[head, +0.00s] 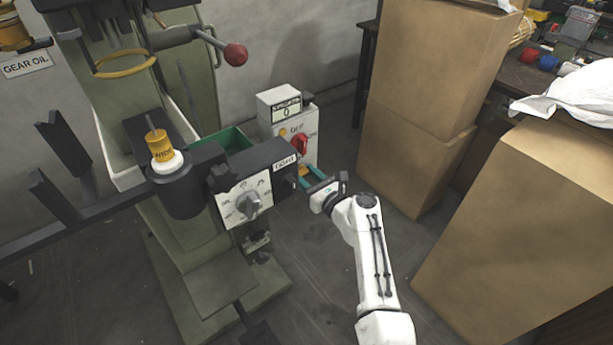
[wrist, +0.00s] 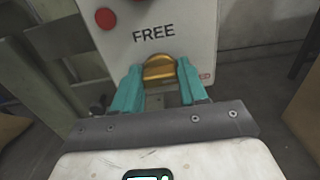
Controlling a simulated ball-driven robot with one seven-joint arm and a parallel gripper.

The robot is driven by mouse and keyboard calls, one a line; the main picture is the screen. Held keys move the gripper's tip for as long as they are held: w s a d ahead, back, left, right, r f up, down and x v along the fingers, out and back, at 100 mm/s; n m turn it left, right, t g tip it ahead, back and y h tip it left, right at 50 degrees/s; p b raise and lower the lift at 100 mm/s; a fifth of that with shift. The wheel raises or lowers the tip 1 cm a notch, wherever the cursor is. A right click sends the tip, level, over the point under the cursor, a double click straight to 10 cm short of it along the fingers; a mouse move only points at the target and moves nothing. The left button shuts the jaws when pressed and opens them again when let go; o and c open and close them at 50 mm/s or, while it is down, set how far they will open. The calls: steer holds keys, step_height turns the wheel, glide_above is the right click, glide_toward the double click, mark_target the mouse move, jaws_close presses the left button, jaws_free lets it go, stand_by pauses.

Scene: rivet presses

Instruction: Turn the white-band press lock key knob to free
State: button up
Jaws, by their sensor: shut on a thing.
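My gripper (wrist: 158,74) has its two teal fingers on either side of a gold knob (wrist: 160,66), shut on it. The knob sits on a pale panel (wrist: 190,30), below the word FREE; its lower part is hidden. In the head view my gripper (head: 310,176) reaches the lower front of a pale control box (head: 268,117), where a bit of yellow shows between the fingers. The press (head: 185,230) to the left carries a white band (head: 166,164) under an orange cap (head: 160,147). I cannot read the knob's exact setting.
A red switch (head: 300,145) is on the box just above my gripper. A dial panel (head: 243,200) on the press stands close to the left. Cardboard boxes (head: 420,140) stand to the right, with another large one (head: 530,220) nearer. Floor is open below the arm.

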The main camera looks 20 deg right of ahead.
steer(key=shift+c, duration=1.2)
steer(key=n+b, duration=0.1)
steer(key=n, duration=0.2)
steer(key=shift+f+n+b, duration=0.2)
steer(key=shift+n+b, duration=0.1)
steer(key=shift+b, duration=0.05)
steer(key=n+b, duration=0.2)
steer(key=n, duration=0.2)
steer(key=shift+a+n, duration=0.15)
steer(key=shift+n, duration=0.15)
steer(key=n+b, duration=0.3)
steer(key=n, duration=0.2)
steer(key=shift+s+f+b, duration=0.1)
steer(key=shift+f+b, duration=0.05)
steer(key=shift+b, duration=0.15)
steer(key=shift+n+b, duration=1.3)
steer(key=shift+n, duration=1.1)
steer(key=shift+a, duration=0.1)
